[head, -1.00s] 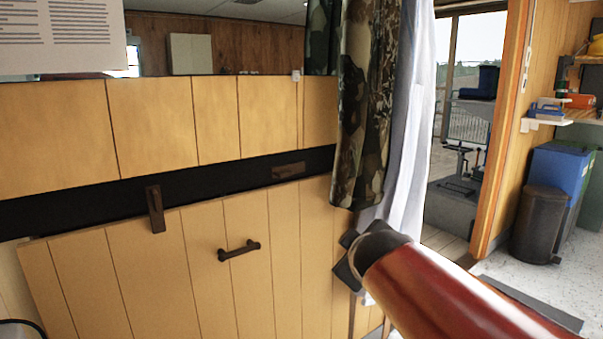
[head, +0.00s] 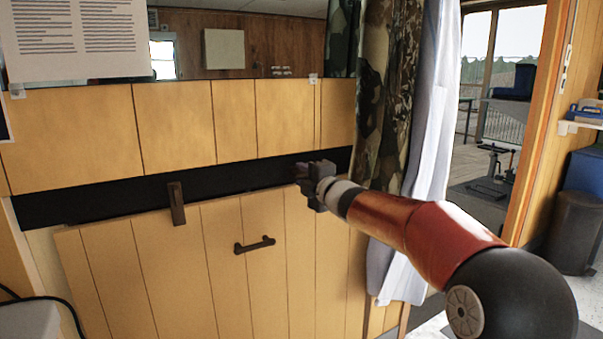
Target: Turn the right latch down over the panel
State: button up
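The wooden panel (head: 228,270) leans against the wall below a black strip, with a dark bar handle (head: 255,245) on it. The left latch (head: 177,203) hangs vertically over the panel's top edge. My gripper (head: 308,172) is in front of the strip's right part, just where the right latch sits. It hides that latch, so I cannot make out the latch's angle or whether my gripper touches it. The fingers are small and dark, and their gap is not clear.
A camouflage curtain (head: 384,110) and a white curtain (head: 432,150) hang close to the right of my gripper, behind my arm. A dark bin (head: 575,232) stands at the far right. The space in front of the panel's left part is clear.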

jog(key=shift+x, duration=0.85)
grip_shut()
